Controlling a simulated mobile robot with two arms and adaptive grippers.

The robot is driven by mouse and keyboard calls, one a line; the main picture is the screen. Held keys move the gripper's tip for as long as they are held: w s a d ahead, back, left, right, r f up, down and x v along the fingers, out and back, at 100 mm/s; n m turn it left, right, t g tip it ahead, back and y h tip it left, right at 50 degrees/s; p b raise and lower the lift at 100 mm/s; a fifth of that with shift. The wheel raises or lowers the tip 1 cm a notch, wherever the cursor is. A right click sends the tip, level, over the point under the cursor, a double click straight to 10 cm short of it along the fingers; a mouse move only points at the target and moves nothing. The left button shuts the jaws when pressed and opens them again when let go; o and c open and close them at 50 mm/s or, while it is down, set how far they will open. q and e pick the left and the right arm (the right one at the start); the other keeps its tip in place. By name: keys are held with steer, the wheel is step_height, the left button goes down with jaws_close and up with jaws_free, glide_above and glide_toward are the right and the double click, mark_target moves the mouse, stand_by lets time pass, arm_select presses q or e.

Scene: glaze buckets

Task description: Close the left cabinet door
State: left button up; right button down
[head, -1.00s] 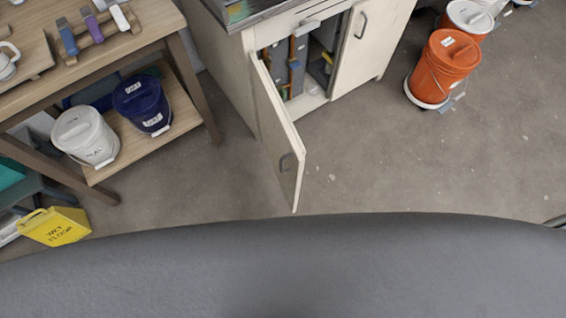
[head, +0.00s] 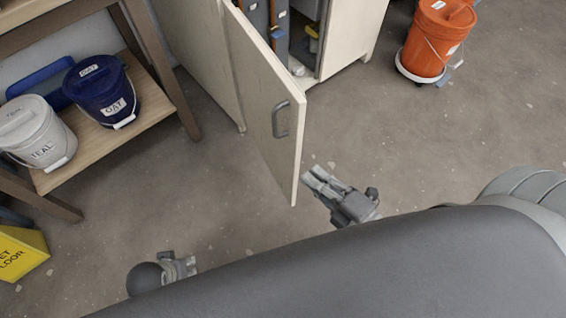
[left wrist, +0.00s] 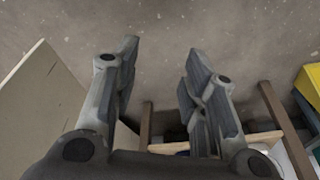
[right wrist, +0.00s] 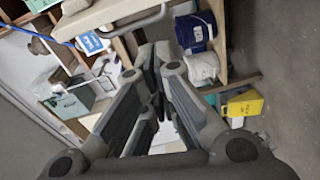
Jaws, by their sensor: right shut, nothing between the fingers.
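The left cabinet door (head: 262,105) stands wide open, swung out from the pale cabinet, with a grey handle (head: 281,119) on its face. My right gripper (head: 312,178) is shut and empty, just right of the door's free edge in the head view. In the right wrist view its closed fingers (right wrist: 154,62) are below the door (right wrist: 98,14) and its handle (right wrist: 142,20). I cannot tell whether it touches the door. My left gripper (head: 186,266) is low and left of the door, partly hidden by my body. In the left wrist view it is open and empty (left wrist: 160,65).
The right cabinet door (head: 352,35) is closed. A shelf (head: 95,150) with a blue bucket (head: 100,82) and a white bucket (head: 38,125) stands left, near a yellow wet-floor sign (head: 18,252). An orange bucket (head: 425,40) stands far right.

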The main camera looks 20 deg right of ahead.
steer(key=a+r+n+y, duration=0.1)
steer(key=r+n, duration=0.1)
glide_above(294, 146)
steer(key=s+a, duration=0.2)
steer(key=s, duration=0.1)
arm_select(q)
steer(key=shift+s+a+r, duration=0.15)
steer(key=shift+r, duration=0.15)
arm_select(e)
steer(key=shift+s+d, duration=0.15)
steer(key=shift+s, duration=0.05)
arm_select(q)
steer(key=shift+f, duration=0.1)
